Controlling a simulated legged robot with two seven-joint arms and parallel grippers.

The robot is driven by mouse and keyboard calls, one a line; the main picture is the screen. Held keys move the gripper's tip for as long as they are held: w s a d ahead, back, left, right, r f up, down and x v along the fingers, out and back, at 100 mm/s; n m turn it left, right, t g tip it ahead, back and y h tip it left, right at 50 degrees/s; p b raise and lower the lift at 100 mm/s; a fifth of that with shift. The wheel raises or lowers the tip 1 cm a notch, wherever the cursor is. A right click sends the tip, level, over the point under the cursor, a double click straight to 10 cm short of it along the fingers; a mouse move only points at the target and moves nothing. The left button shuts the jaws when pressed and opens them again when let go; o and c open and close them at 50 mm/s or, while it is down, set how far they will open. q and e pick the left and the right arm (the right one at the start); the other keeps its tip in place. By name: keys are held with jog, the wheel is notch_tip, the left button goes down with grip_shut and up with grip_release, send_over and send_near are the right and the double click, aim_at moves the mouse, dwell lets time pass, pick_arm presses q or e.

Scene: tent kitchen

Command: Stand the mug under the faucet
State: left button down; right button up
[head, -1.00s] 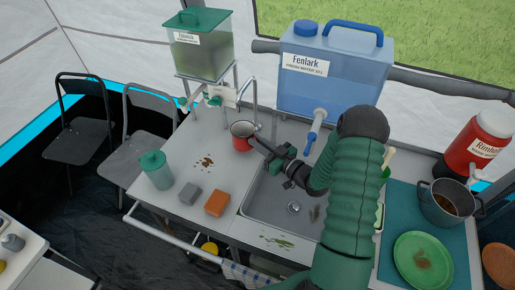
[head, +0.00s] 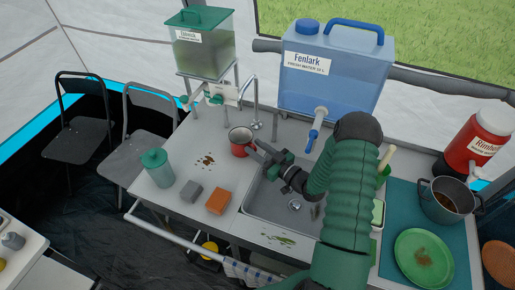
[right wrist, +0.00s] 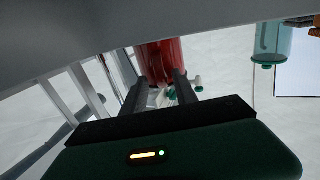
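The red mug (head: 239,150) is upright at the counter, left of the sink's back corner; I cannot tell whether its base touches the counter. My right gripper (head: 257,151) reaches it from the right. In the right wrist view the mug (right wrist: 160,62) is between the two fingers (right wrist: 158,92), one on each side, so the gripper looks shut on it. The grey gooseneck faucet (head: 255,94) stands on the counter behind the mug and slightly to its right. My left gripper is not in view.
A green-lidded tank (head: 201,45) stands behind at left, a blue Fenlark water tank (head: 335,85) behind the sink (head: 265,200). A green-lidded bottle (head: 158,170), grey block (head: 192,192) and orange sponge (head: 218,201) are on the left counter. Brown crumbs (head: 205,160) lie left of the mug.

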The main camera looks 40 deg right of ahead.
jog(key=shift+a+r, duration=0.2)
jog(key=shift+r, duration=0.1)
jog(key=shift+s, duration=0.3)
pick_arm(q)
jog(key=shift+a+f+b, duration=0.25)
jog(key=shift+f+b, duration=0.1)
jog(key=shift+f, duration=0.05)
pick_arm(e)
jog(key=s+d, duration=0.1)
jog(key=s, duration=1)
jog(key=shift+s, duration=0.2)
jog(key=shift+d+f, duration=0.1)
